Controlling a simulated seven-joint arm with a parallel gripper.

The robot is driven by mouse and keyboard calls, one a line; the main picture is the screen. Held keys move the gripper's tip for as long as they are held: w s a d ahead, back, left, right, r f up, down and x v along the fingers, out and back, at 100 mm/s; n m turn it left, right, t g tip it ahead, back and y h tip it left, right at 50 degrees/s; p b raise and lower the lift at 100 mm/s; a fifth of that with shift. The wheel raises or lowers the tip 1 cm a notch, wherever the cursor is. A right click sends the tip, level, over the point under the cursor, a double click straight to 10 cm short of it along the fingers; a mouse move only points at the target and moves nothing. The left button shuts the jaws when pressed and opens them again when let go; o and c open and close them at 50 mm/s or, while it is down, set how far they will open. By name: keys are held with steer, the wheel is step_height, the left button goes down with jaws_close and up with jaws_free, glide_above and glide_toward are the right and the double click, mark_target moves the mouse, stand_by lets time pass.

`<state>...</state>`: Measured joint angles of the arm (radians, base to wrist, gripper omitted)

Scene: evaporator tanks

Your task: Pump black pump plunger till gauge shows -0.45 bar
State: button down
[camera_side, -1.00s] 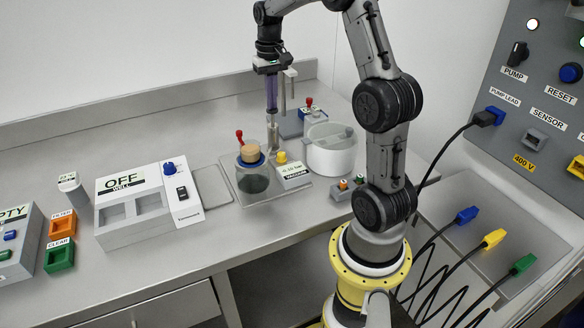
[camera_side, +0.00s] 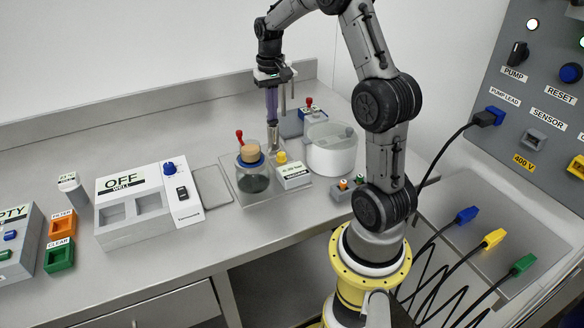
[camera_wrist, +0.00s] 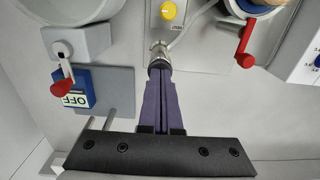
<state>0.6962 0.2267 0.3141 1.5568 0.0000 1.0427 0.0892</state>
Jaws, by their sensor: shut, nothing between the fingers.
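My gripper (camera_side: 272,119) points down with its purple fingers shut and nothing between them. Its tips are at the top of the metal pump cylinder (camera_side: 273,137), which stands behind the flask. In the wrist view the fingertips (camera_wrist: 160,72) meet the top of the pump (camera_wrist: 158,50). The vacuum gauge (camera_side: 293,172) is a small box right of the flask, with a yellow knob (camera_side: 281,157). Its display looks like a small negative value, but the digits are too small to read surely.
A corked flask (camera_side: 252,178) with a red-handled valve (camera_side: 240,136) stands left of the pump. A white pot (camera_side: 332,150) and a box with a red lever (camera_side: 309,103) are to the right. The heater box (camera_side: 140,210) reads OFF.

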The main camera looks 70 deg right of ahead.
steer(key=shift+r, duration=2.5)
stand_by(1.8)
steer(key=shift+f, duration=0.1)
stand_by(1.0)
steer(key=shift+f, duration=2.5)
steer(key=shift+r, duration=2.6)
